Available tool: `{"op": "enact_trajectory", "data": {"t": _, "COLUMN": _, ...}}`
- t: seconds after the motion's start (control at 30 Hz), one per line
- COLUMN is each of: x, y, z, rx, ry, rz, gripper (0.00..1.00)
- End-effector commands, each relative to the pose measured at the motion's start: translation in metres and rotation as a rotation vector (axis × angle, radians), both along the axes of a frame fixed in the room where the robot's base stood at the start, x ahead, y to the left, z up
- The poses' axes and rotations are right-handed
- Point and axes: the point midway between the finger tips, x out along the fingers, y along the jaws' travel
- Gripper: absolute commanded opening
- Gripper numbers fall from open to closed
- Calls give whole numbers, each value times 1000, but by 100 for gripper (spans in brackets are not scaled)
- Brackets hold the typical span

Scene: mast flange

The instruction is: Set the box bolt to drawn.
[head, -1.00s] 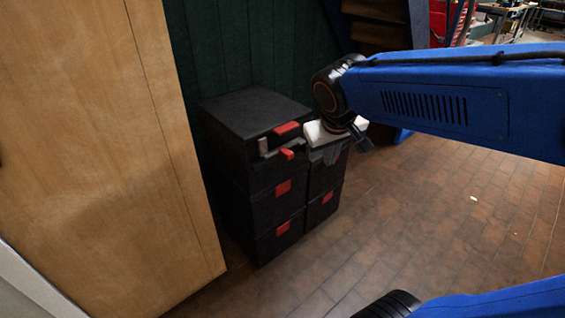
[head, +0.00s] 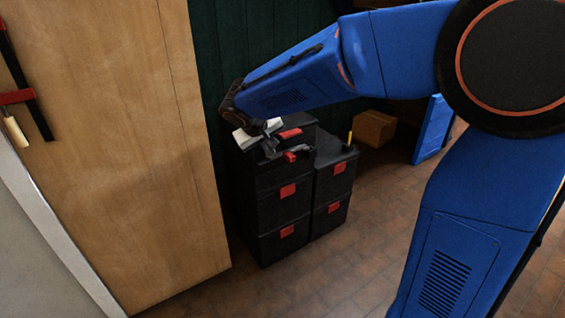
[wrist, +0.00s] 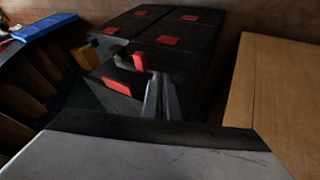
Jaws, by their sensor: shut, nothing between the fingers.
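The box bolt shows as a red handle (head: 291,156) on the front of the top black box (head: 287,176) of the left stack. Its bar is mostly hidden behind my gripper in the head view. In the wrist view the red bolt handle (wrist: 140,62) stands out from the box, just left of my fingers. My gripper (head: 276,148) is at the top box's front, left of the handle. Its grey fingers (wrist: 161,94) are shut and empty. I cannot tell whether they touch the handle or how far the bolt is drawn.
A wooden panel (head: 165,180) stands close on the left. A shorter black box stack (head: 334,180) with a yellow-handled item (head: 350,138) on top adjoins on the right. A cardboard box (head: 374,129) lies behind it. Brick floor in front is clear.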

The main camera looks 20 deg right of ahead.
Motion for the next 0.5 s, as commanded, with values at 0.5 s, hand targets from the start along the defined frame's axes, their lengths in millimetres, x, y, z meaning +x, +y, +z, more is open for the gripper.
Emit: {"op": "enact_trajectory", "data": {"t": 0.5, "x": 8, "y": 8, "z": -3, "rx": -7, "ry": -6, "rz": 7, "gripper": 0}}
